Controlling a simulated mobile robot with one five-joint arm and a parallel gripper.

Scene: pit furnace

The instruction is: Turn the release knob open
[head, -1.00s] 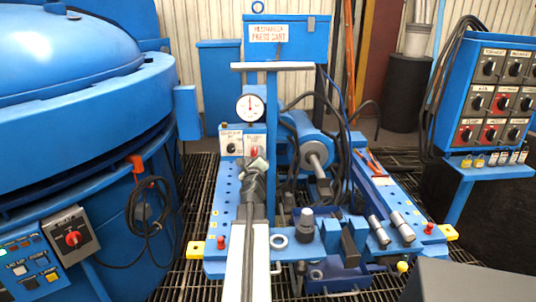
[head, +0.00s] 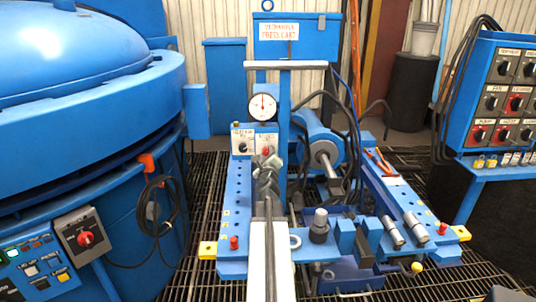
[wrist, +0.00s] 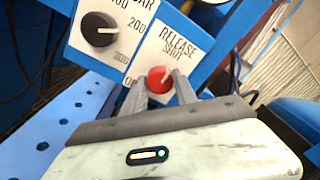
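The release knob (wrist: 159,80) is a red round knob on a white plate marked RELEASE and SHUT in the wrist view. Its pale pointer line is directed up and slightly right, toward SHUT. Letters at the plate's lower left are partly hidden. My gripper (wrist: 160,79) has its two grey fingers apart, one on each side of the knob. I cannot tell whether they touch it. In the head view my gripper (head: 266,165) is at the small panel below the gauge, and the red knob shows just above it.
A black dial (wrist: 98,29) with pressure numbers sits left of the knob. The round gauge (head: 263,107) stands above the panel. The cart's blue perforated plate (head: 237,197) lies below. A blue furnace (head: 85,100) stands left, a switch box (head: 507,95) right.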

